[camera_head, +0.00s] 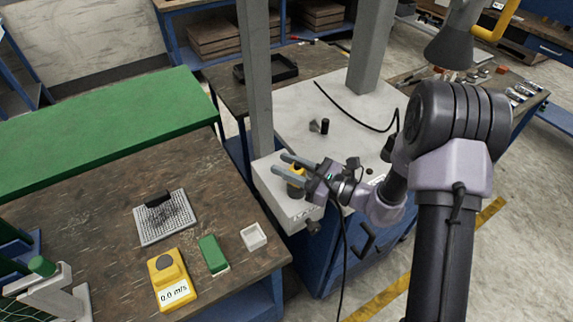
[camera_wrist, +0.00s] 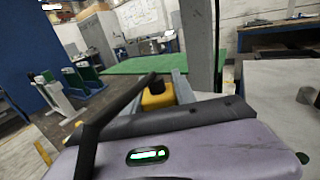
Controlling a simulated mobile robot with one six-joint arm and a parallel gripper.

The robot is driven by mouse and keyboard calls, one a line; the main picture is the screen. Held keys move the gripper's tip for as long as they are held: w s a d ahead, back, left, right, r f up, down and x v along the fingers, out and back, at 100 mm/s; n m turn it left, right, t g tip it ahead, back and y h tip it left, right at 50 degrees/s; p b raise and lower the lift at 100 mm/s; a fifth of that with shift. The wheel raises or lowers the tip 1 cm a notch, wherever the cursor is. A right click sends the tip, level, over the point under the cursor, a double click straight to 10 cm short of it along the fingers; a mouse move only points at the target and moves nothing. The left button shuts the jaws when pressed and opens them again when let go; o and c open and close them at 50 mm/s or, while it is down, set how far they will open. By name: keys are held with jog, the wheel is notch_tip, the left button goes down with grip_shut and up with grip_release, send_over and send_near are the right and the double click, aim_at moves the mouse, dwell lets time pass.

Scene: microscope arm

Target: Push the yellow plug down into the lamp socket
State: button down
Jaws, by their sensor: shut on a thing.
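The yellow plug (camera_head: 297,181) is between the fingers of my gripper (camera_head: 283,163), above the front left corner of the pale machine top. In the wrist view the plug (camera_wrist: 157,98) shows as a yellow block with a dark top, and my gripper (camera_wrist: 166,80) has a finger on either side of it. My gripper is shut on the plug. The lamp socket cannot be made out; the plug and gripper cover that spot. I cannot tell whether the plug's lower end touches or enters anything.
A grey post (camera_head: 255,80) rises close behind my gripper. A black cable (camera_head: 343,245) hangs down beside the machine. Small dark parts (camera_head: 322,126) stand on the machine top. The wooden bench at left holds a yellow meter (camera_head: 170,282), a green block (camera_head: 213,254) and a white tray (camera_head: 263,238).

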jog(key=shift+f+b, duration=0.3)
jog(key=shift+f, duration=0.1)
jog(key=c, duration=0.9)
grip_release()
jog(key=p+v, duration=0.1)
jog(key=v, duration=1.6)
jog(key=shift+s+d+p, duration=0.15)
jog(key=shift+p, duration=0.15)
